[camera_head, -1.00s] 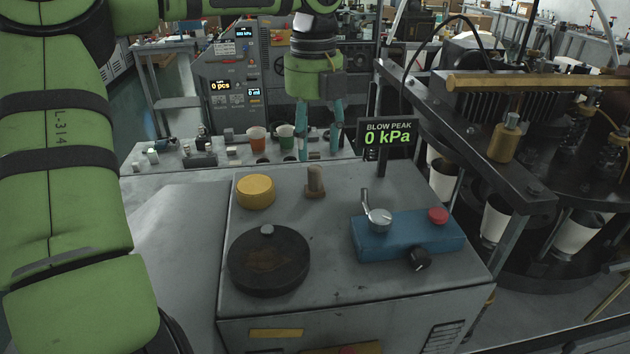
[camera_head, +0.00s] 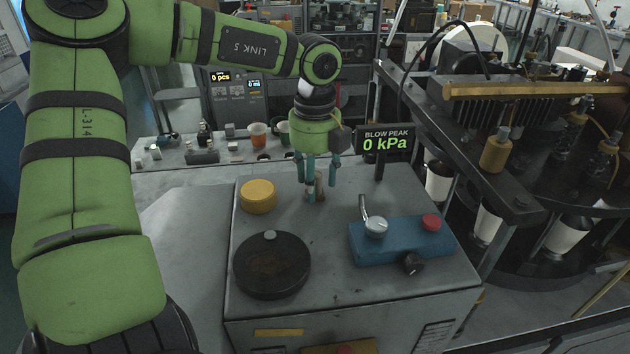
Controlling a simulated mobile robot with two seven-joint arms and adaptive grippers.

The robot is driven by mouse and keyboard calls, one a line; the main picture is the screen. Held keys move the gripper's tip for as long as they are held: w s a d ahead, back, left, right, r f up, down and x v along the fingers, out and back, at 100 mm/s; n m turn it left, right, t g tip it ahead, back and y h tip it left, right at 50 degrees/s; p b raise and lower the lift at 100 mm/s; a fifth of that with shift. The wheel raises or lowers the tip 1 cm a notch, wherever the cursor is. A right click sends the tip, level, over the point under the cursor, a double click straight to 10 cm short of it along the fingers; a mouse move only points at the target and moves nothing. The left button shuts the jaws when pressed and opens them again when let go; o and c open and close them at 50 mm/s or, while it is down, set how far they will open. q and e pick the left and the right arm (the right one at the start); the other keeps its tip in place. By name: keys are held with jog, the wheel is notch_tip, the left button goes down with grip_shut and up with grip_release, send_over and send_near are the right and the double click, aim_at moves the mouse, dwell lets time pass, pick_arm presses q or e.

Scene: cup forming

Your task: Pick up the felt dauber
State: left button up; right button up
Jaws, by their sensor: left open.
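The felt dauber, which I take to be the small brown upright peg (camera_head: 320,184), stands on the top of the grey cabinet, toward its back edge. My left gripper (camera_head: 319,189) points straight down over it. Its teal fingers are open, apart on either side of the peg, and partly hide it. I cannot tell whether any finger touches the peg. My right gripper is not in view.
On the cabinet top (camera_head: 335,280) are a yellow round block (camera_head: 258,196), a black round lidded pot (camera_head: 271,264) and a blue control box (camera_head: 400,240) with a lever and red button. A "0 kPa" sign (camera_head: 384,142) stands behind right. Black machinery fills the right.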

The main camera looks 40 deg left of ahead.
aim_at(319, 175)
pick_arm(q)
grip_shut()
jog(key=shift+r+b, duration=0.4)
jog(key=r+b, duration=0.2)
jog(key=r, duration=0.1)
jog(key=shift+w+d+r+b, duration=0.1)
jog(key=shift+d+r+b, duration=0.2)
jog(key=shift+d, duration=0.1)
jog(key=w+d+r+b, duration=0.1)
jog(key=d+r+b, duration=0.1)
jog(key=d+r, duration=0.4)
jog(key=shift+w+d+r, duration=0.3)
jog(key=shift+d+r, duration=0.05)
jog(key=shift+d, duration=1.95)
jog(key=shift+d, duration=0.15)
